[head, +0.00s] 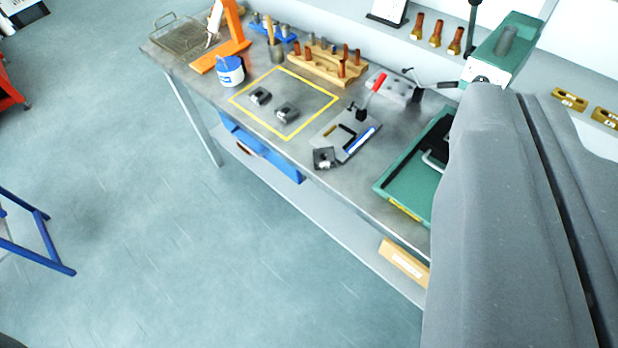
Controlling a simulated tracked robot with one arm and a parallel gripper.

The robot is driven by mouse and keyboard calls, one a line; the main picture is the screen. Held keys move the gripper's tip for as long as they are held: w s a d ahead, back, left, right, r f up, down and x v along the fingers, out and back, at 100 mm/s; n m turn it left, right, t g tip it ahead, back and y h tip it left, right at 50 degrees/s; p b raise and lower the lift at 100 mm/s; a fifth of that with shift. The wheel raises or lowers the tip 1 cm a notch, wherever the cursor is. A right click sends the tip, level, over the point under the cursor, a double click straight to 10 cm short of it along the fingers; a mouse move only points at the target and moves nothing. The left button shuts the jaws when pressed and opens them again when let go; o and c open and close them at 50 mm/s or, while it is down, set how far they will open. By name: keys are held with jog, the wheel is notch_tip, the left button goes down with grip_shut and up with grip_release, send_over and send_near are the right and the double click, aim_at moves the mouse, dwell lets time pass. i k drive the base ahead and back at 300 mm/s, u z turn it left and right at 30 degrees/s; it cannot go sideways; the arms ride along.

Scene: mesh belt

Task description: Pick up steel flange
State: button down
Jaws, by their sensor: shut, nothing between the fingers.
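Several small dark metal parts sit on the steel workbench (220,97). Two blocky ones, the left part (260,96) and the right part (287,112), lie apart inside a yellow taped square. A third, a squarish metal piece with a dark round opening (324,158), sits at the bench's front edge beside a clamp plate. I cannot tell for sure which is the steel flange. My gripper is not in view; a grey part of my arm fills the right side and hides the bench's right end.
A red-handled toggle clamp (372,92), a green tray (402,185), a wooden rack of copper-coloured pieces (326,66), a blue-and-white tub (230,70), an orange stand (232,40) and a wire mesh basket (183,38) crowd the bench. The floor (190,250) in front is clear.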

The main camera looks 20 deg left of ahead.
aim_at(323, 157)
jog(key=u, duration=0.15)
jog(key=k, duration=0.1)
jog(key=u, duration=0.3)
jog(key=i, duration=1)
jog(key=z, duration=0.05)
